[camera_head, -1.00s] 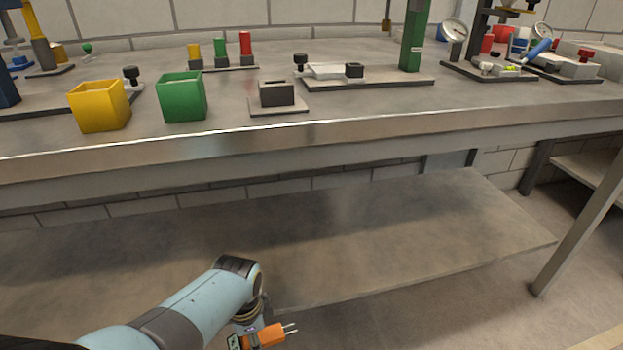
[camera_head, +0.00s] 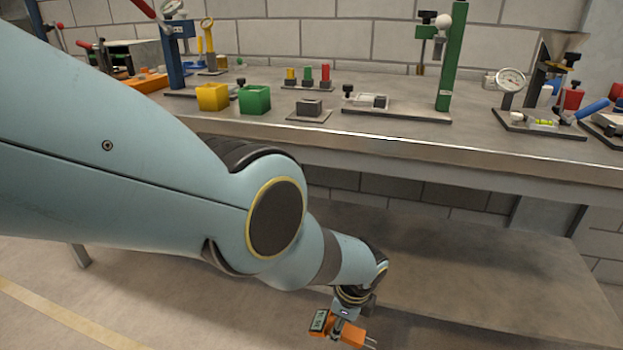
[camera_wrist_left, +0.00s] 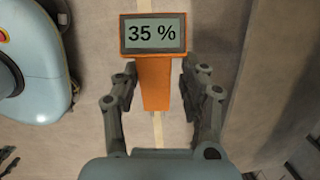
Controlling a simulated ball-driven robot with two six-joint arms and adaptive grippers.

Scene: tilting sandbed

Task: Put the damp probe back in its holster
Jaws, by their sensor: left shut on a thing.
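The damp probe (camera_head: 352,335) is orange with two thin metal prongs and a small display. My left gripper (camera_head: 341,326) is shut on it, low in front of the bench and below the bench top. In the left wrist view the probe (camera_wrist_left: 156,86) sits between the two fingers, and its display reads 35 %. A dark block with a slot in its top (camera_head: 309,106), which looks like the holster, stands on a small plate on the bench, apart from the probe. My right gripper is not clearly seen.
The bench's front edge (camera_head: 420,150) lies between the probe and the block. A green box (camera_head: 254,100) and a yellow box (camera_head: 212,97) stand left of the block. A plate with a green post (camera_head: 451,60) is to the right. A lower shelf (camera_head: 480,260) runs beneath.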

